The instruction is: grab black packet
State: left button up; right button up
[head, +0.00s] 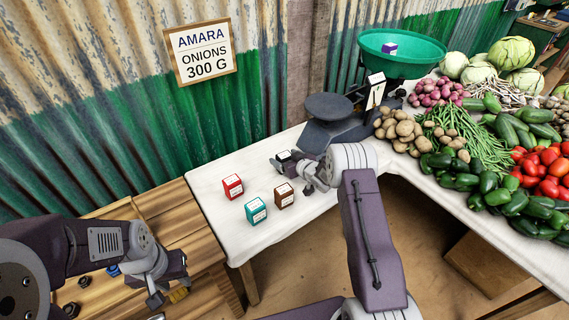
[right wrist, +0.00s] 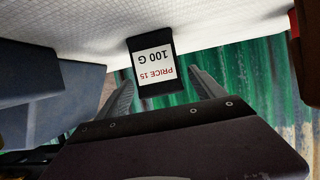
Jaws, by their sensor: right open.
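The black packet (head: 283,156) stands on the white cloth of the table, partly hidden by my right gripper (head: 292,165). In the right wrist view the black packet (right wrist: 154,62) shows upside down, with a white label reading "PRICE 15, 100 G". The open fingers of my right gripper (right wrist: 162,85) lie on either side of it in that view, with a gap at the right finger. Contact at the left finger cannot be told. My left gripper (head: 170,291) is low over the wooden bench, its fingers apart and empty.
Red (head: 233,186), teal (head: 256,211) and brown (head: 284,195) packets stand nearby on the cloth. Vegetables fill the right.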

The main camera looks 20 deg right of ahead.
aim_at(285, 156)
jog(key=shift+r, duration=0.1)
jog(key=c, duration=1.6)
jog(key=shift+o, duration=0.2)
notch_tip(285, 156, up, 18)
jog(key=p, duration=0.3)
jog(key=shift+p, duration=0.4)
